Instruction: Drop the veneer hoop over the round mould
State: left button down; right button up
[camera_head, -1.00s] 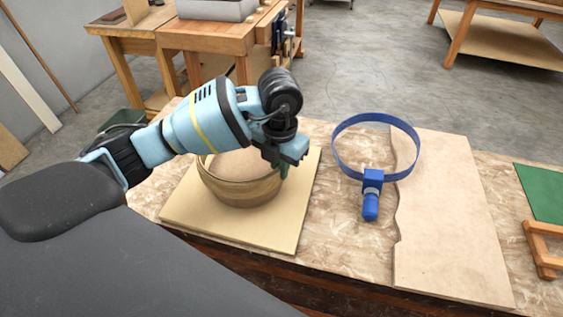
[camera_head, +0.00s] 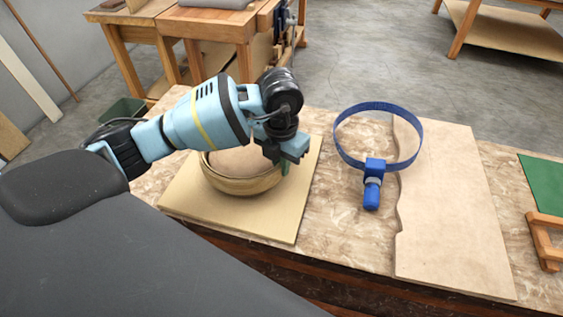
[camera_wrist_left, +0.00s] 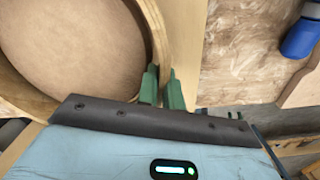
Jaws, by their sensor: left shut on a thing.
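The veneer hoop (camera_head: 242,188) is a thin pale wooden band on the left side of the bench. The round mould (camera_head: 238,160) shows its flat tan top inside the hoop; the hoop surrounds it, and the mould's sides are hidden. My left gripper (camera_head: 285,167) is at the hoop's right side, its green fingers pointing down. In the left wrist view the fingers (camera_wrist_left: 161,88) pinch the hoop's wall (camera_wrist_left: 157,40), one on each side, and the mould's top (camera_wrist_left: 80,45) fills the ring. I cannot tell whether the hoop's lower edge touches the board. My right gripper is not in view.
The mould stands on a pale square board (camera_head: 285,215). A blue band clamp (camera_head: 372,185) lies to the right, partly over a wavy-edged veneer sheet (camera_head: 450,220). A green panel (camera_head: 543,185) and a wooden frame (camera_head: 545,240) are at the far right.

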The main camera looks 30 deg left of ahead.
pick_arm(q)
jog(key=shift+s+a+f, duration=0.15)
jog(key=shift+s+f, duration=0.05)
jog(key=shift+f, duration=0.25)
jog(key=c, duration=1.5)
grip_release()
jog(key=shift+a, duration=0.1)
jog(key=r, duration=0.7)
jog(key=shift+w+d+r, duration=0.1)
jog(key=shift+d+r, duration=0.05)
jog(key=shift+d, duration=0.1)
jog(key=shift+r, duration=0.65)
